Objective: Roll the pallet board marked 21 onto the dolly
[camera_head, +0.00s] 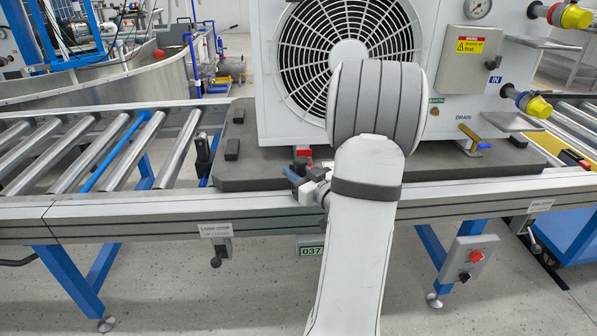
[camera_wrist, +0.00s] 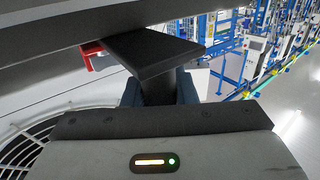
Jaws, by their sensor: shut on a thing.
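A dark grey pallet board (camera_head: 225,176) lies flat on the roller conveyor and carries a white fan unit (camera_head: 285,125). No mark 21 is readable on it. My gripper (camera_head: 300,175) is at the board's front edge, partly hidden behind my arm. In the wrist view, my gripper (camera_wrist: 157,92) has blue fingers shut around the stem of a black, flat-topped handle (camera_wrist: 150,55), which seems to belong to the board. A blue wheeled cart with rollers on top, apparently the dolly (camera_head: 577,225), stands at the right, beyond the conveyor's end.
Bare conveyor rollers (camera_head: 110,155) run off to the left. A latch lever (camera_head: 203,155) stands beside the board's left end. A control box (camera_head: 467,257) with a red button hangs below the front rail (camera_head: 130,222). Yellow-capped pipe fittings (camera_head: 535,104) stick out from the unit's right side.

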